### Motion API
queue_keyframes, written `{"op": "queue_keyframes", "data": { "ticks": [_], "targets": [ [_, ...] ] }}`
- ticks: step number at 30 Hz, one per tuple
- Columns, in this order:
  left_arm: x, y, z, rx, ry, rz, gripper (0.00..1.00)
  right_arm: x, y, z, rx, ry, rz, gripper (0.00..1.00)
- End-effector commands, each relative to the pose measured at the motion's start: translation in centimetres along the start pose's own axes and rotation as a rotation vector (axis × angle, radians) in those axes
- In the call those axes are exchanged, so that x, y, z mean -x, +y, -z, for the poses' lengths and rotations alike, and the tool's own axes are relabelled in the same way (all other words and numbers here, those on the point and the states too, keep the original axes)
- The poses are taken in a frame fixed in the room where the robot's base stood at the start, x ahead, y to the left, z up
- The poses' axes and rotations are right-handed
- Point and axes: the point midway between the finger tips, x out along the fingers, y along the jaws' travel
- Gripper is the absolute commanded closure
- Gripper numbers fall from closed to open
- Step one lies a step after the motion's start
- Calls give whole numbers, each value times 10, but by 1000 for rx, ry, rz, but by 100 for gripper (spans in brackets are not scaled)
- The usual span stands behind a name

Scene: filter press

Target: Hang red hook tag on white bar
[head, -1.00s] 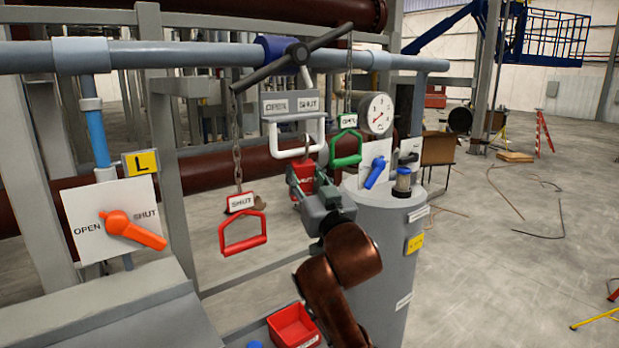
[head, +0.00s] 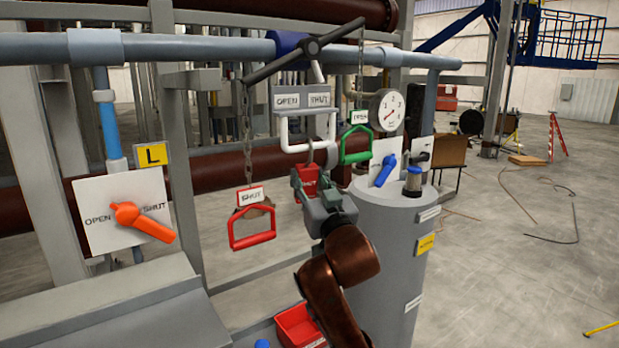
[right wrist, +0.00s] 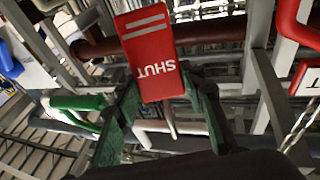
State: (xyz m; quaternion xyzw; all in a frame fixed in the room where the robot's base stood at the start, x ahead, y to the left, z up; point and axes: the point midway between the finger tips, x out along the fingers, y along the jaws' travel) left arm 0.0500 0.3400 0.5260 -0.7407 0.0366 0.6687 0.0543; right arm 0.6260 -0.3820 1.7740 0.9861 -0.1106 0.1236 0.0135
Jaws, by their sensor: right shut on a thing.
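The red hook tag (head: 309,183) is held in my right gripper (head: 311,190), just below the white bar (head: 308,147). In the right wrist view the tag (right wrist: 151,52), marked SHUT, stands between the two green fingers of my right gripper (right wrist: 160,100). A grey hook (head: 310,155) rises from the tag to the height of the white bar's lower run. I cannot tell whether the hook touches the bar or is around it. The bar hangs under a plate marked OPEN and SHUT. My left gripper is not in view.
A green handle (head: 356,146) hangs on a chain close right of the bar. A red handle (head: 253,240) hangs on a chain to the left. A red bin (head: 297,327) is below.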

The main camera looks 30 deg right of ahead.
Motion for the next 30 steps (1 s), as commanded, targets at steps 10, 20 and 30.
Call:
{"op": "queue_keyframes", "data": {
  "ticks": [10, 20, 30],
  "targets": [
    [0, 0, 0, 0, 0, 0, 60, 0, 0, 0, 0, -1, 0, 55],
    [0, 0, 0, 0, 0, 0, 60, 0, 0, 0, 0, 0, 0, 43],
    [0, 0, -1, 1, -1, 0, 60, 24, 0, 0, 0, 2, 1, 43]
  ]
}}
